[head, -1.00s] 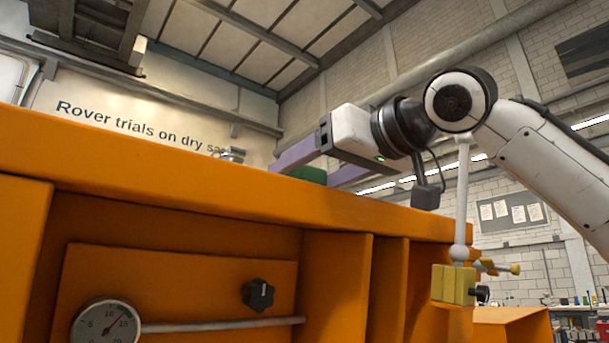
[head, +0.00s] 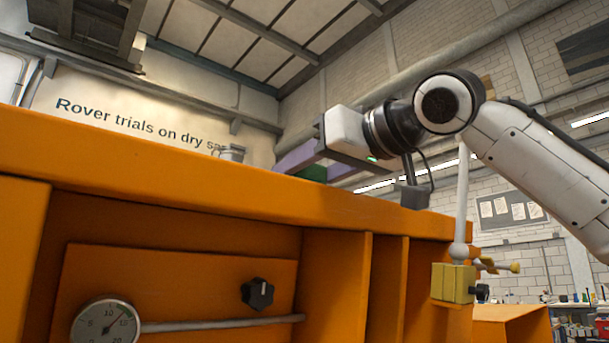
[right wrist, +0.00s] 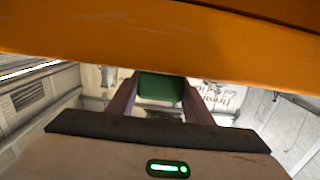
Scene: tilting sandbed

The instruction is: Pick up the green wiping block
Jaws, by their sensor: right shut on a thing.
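The green wiping block (head: 313,173) shows just above the orange rim in the head view, between the purple fingers of my right gripper (head: 316,166). The rim hides its lower part, so I cannot tell from there whether it touches anything beneath. In the right wrist view the green block (right wrist: 160,88) sits between the two fingers of my right gripper (right wrist: 160,96), which are shut on it. The orange edge crosses the picture just above the block there. My left gripper is in neither view.
The big orange sandbed frame (head: 180,180) fills the lower left, its rim close to my right gripper. A metal container (head: 232,153) shows behind the rim. A white rod with a yellow clamp block (head: 453,283) stands at the frame's right end, below my right arm.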

